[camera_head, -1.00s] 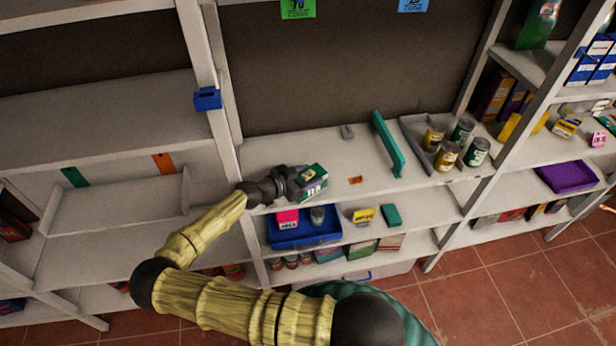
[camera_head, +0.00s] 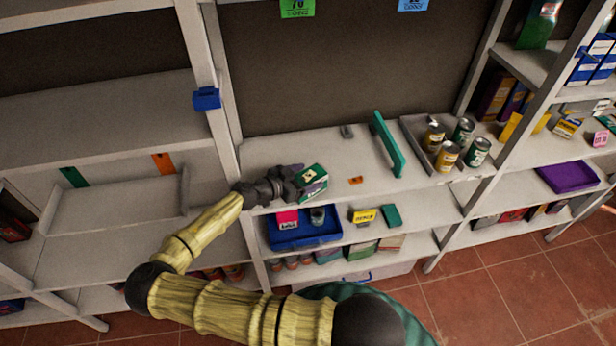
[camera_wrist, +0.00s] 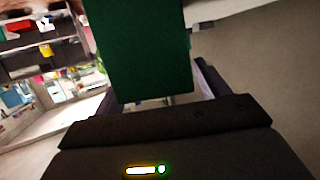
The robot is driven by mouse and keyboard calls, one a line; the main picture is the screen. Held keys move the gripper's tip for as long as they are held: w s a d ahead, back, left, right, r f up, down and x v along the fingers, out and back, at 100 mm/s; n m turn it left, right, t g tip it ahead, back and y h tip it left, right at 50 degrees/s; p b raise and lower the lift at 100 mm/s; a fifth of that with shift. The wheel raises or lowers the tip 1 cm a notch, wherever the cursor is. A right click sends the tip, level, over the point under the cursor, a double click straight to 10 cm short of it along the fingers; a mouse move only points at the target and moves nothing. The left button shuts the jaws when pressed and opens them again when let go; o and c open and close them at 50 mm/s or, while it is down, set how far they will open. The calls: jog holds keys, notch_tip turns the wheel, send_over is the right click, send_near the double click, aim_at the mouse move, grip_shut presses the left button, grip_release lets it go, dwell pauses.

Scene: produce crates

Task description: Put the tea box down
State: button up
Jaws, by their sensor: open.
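The tea box (camera_head: 311,181) is a green box with a pale label side. It is at the left part of the upper shelf (camera_head: 345,200) in the head view, close to the shelf surface. My gripper (camera_head: 297,180) is open at the box's left end. In the wrist view the green box (camera_wrist: 140,50) fills the upper middle, between the fingers of my gripper (camera_wrist: 160,95). The box's underside is hidden, so I cannot tell whether it rests fully on the shelf.
A green upright divider (camera_head: 387,145) and a small orange piece (camera_head: 356,180) stand to the right. A tray (camera_head: 418,152) with several cans is farther right. Below is a blue tray (camera_head: 305,238). The shelf between box and divider is mostly clear.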

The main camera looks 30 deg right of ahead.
jog(key=b+v, duration=0.2)
jog(key=v, duration=0.4)
jog(key=shift+a, duration=0.25)
jog(key=shift+r, duration=0.1)
notch_tip(320, 180, up, 10)
jog(key=p, duration=0.9)
jog(key=shift+p, duration=0.4)
